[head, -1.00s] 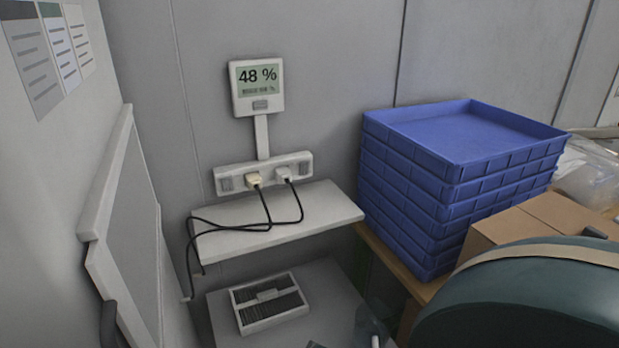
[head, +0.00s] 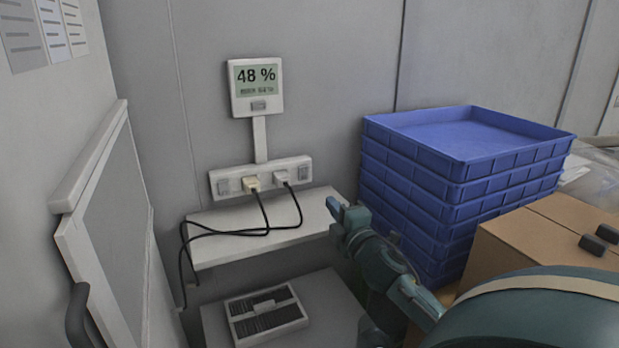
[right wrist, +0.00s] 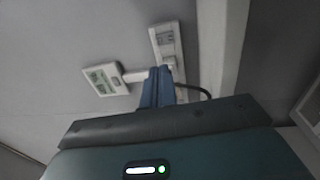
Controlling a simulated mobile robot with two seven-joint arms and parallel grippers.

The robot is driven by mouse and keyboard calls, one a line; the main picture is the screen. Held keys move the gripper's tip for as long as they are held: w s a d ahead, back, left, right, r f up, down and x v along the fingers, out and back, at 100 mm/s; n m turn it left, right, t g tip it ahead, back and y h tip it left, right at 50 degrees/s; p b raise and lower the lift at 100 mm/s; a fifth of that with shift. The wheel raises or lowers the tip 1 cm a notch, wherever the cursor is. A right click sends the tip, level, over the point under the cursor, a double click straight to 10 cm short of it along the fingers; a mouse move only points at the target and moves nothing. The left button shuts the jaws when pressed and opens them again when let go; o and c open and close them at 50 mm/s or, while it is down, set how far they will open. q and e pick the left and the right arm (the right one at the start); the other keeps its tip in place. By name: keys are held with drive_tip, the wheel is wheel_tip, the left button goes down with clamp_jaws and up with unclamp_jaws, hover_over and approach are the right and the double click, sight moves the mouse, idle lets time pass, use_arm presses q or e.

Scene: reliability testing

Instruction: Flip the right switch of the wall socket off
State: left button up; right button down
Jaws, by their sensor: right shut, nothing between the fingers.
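The white wall socket strip (head: 237,186) is fixed to the grey wall, with a grey switch at each end and two plugs between them. The right switch (head: 304,173) is uncovered in the head view; its setting is too small to tell. My right gripper (head: 336,209) is below and right of the socket, in front of the shelf's right end, apart from the switch in the picture. In the right wrist view its blue fingers (right wrist: 158,86) are shut and empty, overlapping the lower part of the socket strip (right wrist: 163,33). My left gripper is not in view.
A display (head: 256,88) reading 48 % is above the socket. Black cables (head: 262,212) hang from the plugs over a white shelf (head: 225,253). Stacked blue trays (head: 410,160) and a cardboard box (head: 510,245) stand right. A grey panel (head: 118,215) stands left.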

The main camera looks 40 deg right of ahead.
sight(304, 170)
use_arm(q)
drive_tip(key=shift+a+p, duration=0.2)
drive_tip(key=shift+p, duration=0.2)
use_arm(e)
drive_tip(key=x, duration=1.3)
drive_tip(key=shift+w+r, duration=0.1)
drive_tip(key=shift+w, duration=0.2)
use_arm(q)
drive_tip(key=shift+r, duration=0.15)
